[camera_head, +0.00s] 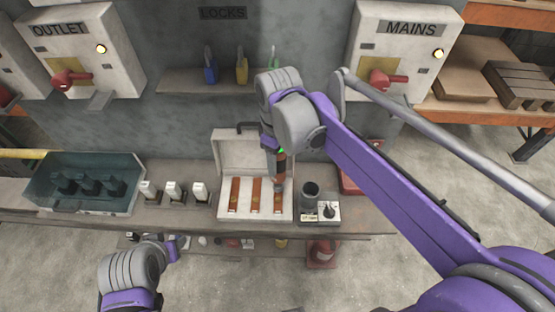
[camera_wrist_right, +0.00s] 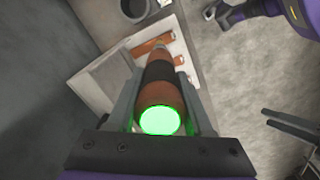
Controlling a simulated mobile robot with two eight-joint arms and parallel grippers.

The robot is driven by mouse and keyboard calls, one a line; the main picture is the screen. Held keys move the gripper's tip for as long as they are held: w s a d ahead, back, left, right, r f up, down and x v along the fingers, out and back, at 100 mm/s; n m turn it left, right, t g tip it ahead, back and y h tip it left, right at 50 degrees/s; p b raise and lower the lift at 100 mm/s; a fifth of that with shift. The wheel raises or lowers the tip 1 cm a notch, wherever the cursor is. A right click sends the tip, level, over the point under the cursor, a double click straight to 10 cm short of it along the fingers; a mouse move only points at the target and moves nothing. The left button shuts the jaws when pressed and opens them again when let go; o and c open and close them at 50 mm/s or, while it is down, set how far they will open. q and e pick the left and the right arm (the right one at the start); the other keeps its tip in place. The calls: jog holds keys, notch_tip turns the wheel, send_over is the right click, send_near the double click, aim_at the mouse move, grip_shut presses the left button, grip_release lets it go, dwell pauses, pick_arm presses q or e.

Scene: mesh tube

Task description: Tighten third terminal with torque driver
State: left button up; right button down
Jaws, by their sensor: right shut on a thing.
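The torque driver (camera_head: 280,165) is orange with a dark band, and my right gripper (camera_head: 276,150) holds it nearly upright. In the right wrist view the driver (camera_wrist_right: 160,94) sits between both fingers, its end glowing green. The open white terminal box (camera_head: 226,210) holds three copper terminals side by side: the left terminal (camera_head: 235,194), the middle terminal (camera_head: 257,194) and the right terminal (camera_head: 278,204). The driver's lower end is over the right terminal; I cannot tell whether it touches the screw. My left gripper (camera_head: 173,249) is low, in front of the bench; its jaws are unclear.
A teal bin (camera_head: 85,205) with dark parts and several white-topped blocks (camera_head: 173,191) stand left of the box. A dark cup (camera_head: 310,190) and a small switch plate (camera_head: 329,212) stand right. Padlocks (camera_head: 242,70) stand on the wall shelf, between OUTLET (camera_head: 83,50) and MAINS (camera_head: 405,50) boxes.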

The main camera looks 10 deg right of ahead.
aim_at(278, 178)
jog(key=shift+f+b, duration=1.55)
jog(key=shift+f, duration=1.4)
pick_arm(q)
jog(key=f, duration=0.1)
jog(key=s+f, duration=0.1)
jog(key=f, duration=0.1)
jog(key=s+f, duration=0.1)
jog(key=f, duration=0.1)
pick_arm(e)
jog(key=shift+f, duration=0.4)
pick_arm(q)
jog(key=shift+s+f+b, duration=0.25)
jog(key=shift+f+b, duration=0.25)
jog(key=shift+b, duration=0.05)
pick_arm(e)
jog(key=shift+f, duration=0.85)
pick_arm(q)
jog(key=shift+w+r, duration=0.1)
jog(key=shift+r, duration=0.1)
pick_arm(e)
jog(key=shift+r, duration=0.2)
